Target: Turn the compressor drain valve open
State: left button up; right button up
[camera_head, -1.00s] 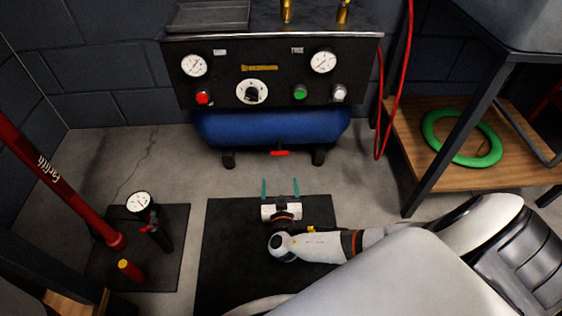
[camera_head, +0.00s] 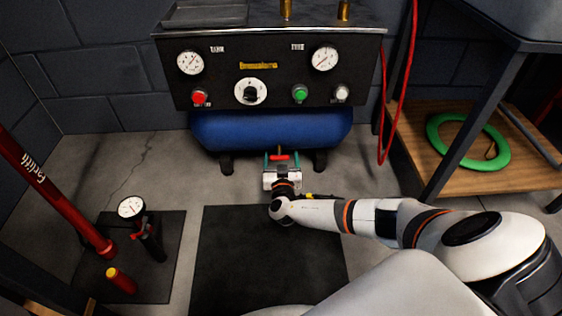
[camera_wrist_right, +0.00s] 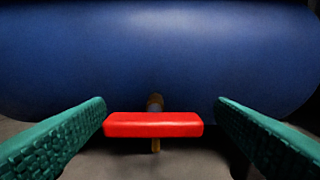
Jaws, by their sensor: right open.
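The compressor drain valve has a red bar handle (camera_head: 279,157) under the blue tank (camera_head: 232,132). In the right wrist view the red handle (camera_wrist_right: 153,125) lies crosswise on a brass stem below the tank (camera_wrist_right: 160,50). My right gripper (camera_head: 281,157) is open, with its green fingers on either side of the handle. In the right wrist view the right gripper's fingers (camera_wrist_right: 160,122) flank the handle's two ends; the left end is very close to the left finger, and contact cannot be told. My left gripper is not in view.
The black control panel (camera_head: 275,79) with gauges and knobs stands above the tank. A red hose (camera_head: 386,138) hangs at the right beside a wooden shelf (camera_head: 468,180) with a green ring (camera_head: 435,140). A red floor pump (camera_head: 60,195) and gauge (camera_head: 131,208) stand at the left.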

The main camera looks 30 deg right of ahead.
jog(key=shift+a, duration=0.1)
jog(key=c, duration=1)
jog(key=shift+f+n+b, duration=0.35)
jog(key=shift+n+b, duration=0.45)
jog(key=shift+b, duration=0.6)
jog(key=shift+n+b, duration=0.35)
jog(key=shift+n, duration=0.05)
jog(key=shift+r+n+b, duration=0.15)
jog(key=shift+n+b, duration=0.2)
jog(key=shift+n, duration=0.55)
jog(key=n, duration=0.3)
jog(key=shift+r+n, duration=0.1)
jog(key=shift+n, duration=0.2)
jog(key=n, duration=0.2)
jog(key=shift+n, duration=0.4)
jog(key=n+p, duration=0.1)
jog(key=n, duration=0.5)
jog(key=shift+w, duration=0.1)
